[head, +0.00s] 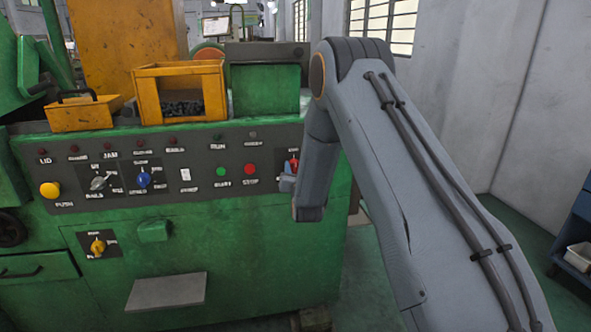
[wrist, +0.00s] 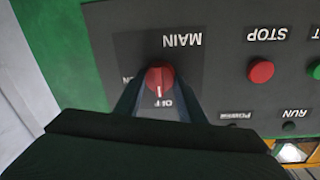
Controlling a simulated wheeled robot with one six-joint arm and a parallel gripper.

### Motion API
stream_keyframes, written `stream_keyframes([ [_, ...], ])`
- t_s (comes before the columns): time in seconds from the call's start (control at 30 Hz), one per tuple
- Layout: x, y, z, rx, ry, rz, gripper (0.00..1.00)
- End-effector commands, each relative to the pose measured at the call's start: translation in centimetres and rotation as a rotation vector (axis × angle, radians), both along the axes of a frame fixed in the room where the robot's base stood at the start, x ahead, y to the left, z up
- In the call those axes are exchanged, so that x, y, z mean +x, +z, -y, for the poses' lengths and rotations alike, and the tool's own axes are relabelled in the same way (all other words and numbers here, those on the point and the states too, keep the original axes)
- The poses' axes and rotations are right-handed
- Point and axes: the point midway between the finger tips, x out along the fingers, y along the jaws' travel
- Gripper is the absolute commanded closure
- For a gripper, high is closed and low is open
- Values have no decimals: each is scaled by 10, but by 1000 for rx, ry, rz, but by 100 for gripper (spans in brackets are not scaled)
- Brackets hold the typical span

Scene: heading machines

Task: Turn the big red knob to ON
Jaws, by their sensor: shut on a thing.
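The big red knob (wrist: 160,75) sits on a dark plate marked MAIN, which appears upside down in the wrist view. Its white pointer line points down in that picture, toward the OFF label. The ON label shows partly at the left of the knob. My gripper (wrist: 159,90) is shut on the knob, with one dark finger on each side. In the head view a bit of the red knob (head: 294,161) shows at the right end of the green machine's panel. My gripper (head: 287,180) and forearm hide the rest of it.
A red STOP button (wrist: 261,71) is beside the plate, and a green START button (head: 221,172) lies further left. A blue knob (head: 144,178) and a yellow button (head: 49,190) are on the same panel. A yellow bin (head: 180,91) stands on top. Floor is free to the right.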

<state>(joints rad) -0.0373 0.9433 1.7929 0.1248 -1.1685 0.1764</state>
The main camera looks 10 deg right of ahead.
Motion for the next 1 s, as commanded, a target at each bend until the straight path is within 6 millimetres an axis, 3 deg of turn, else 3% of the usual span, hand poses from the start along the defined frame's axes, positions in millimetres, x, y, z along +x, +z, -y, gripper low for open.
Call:
stream_keyframes([
  [0.37, 0, -1, 1, 124, -2, -1, 86],
  [1.0, 0, -2, 5, 705, -3, 0, 86],
])
